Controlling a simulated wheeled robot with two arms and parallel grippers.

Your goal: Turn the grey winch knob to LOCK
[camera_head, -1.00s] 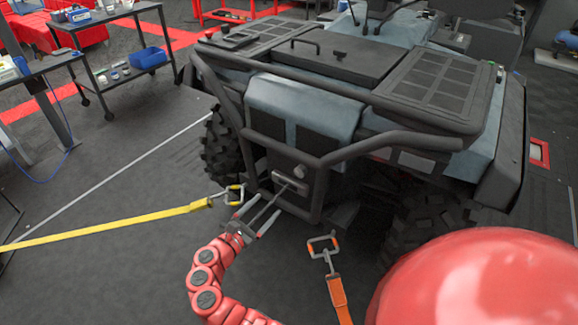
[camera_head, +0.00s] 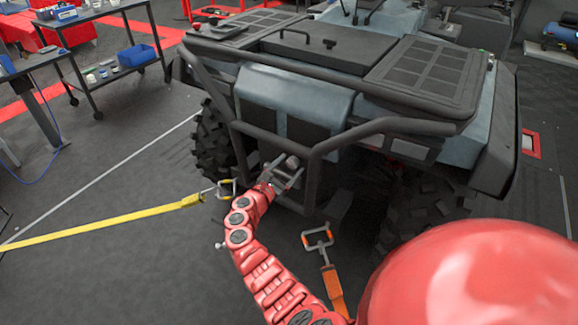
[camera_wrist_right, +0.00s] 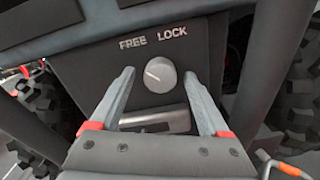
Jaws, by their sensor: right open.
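The grey winch knob (camera_wrist_right: 160,74) is on a dark panel, below the words FREE and LOCK, in the right wrist view. The pale line on its face points up and left, toward FREE. It also shows at the front of the vehicle in the head view (camera_head: 293,161). My right gripper (camera_head: 289,176) is open. Its two fingers (camera_wrist_right: 162,88) stand on either side of the knob in the wrist view, with gaps; I cannot tell how far their tips are from the panel. My left gripper is not in view.
The black bumper bars (camera_head: 330,140) frame the panel. A yellow strap (camera_head: 110,222) with a hook runs off to the left. An orange strap (camera_head: 333,288) with a hook is below right. A cart (camera_head: 105,60) stands at the far left.

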